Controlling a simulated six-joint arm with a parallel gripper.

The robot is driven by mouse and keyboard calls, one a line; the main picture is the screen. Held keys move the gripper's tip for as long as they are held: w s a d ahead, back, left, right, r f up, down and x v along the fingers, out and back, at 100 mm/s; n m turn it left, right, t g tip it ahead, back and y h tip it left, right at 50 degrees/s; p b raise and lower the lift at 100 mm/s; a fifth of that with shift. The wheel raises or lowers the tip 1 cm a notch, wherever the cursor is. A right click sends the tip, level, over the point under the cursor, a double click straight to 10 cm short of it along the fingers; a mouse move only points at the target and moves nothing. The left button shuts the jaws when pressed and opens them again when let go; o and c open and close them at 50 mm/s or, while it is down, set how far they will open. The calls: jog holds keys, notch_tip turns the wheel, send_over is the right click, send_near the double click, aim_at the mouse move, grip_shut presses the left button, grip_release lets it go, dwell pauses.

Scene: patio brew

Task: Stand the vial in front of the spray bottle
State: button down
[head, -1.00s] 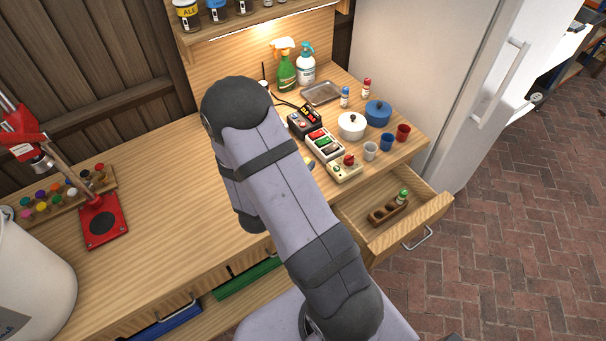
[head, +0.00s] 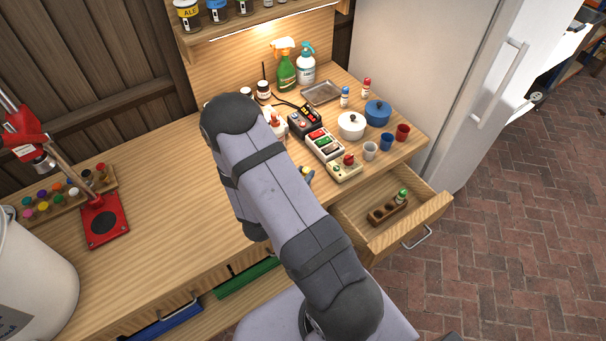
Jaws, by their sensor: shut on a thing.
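Two spray bottles stand at the back of the counter: a green one with an orange head (head: 286,74) and a white one with a teal head (head: 306,72). My gripper (head: 309,176) shows only in small part past the right edge of my arm, over the counter left of the button box. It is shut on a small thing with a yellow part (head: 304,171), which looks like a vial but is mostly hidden. Other small vials are a blue-capped one (head: 345,97) and a red-capped one (head: 366,88) on the counter, and a green-capped one (head: 402,196) in the drawer.
A metal tray (head: 321,93) lies before the spray bottles. A dark device (head: 304,119), switch box (head: 324,145), button box (head: 345,168), white pot (head: 351,126), blue pot (head: 378,112) and cups crowd the right. The open drawer (head: 429,220) holds a wooden rack (head: 383,213).

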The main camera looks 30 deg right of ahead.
jog(key=shift+f, duration=0.15)
jog(key=c, duration=1.6)
grip_release()
jog(key=shift+o, duration=0.2)
jog(key=shift+r, duration=0.25)
jog(key=shift+a, duration=0.25)
jog(key=b+v, duration=0.2)
jog(key=v, duration=0.9)
jog(key=shift+s+a, duration=0.2)
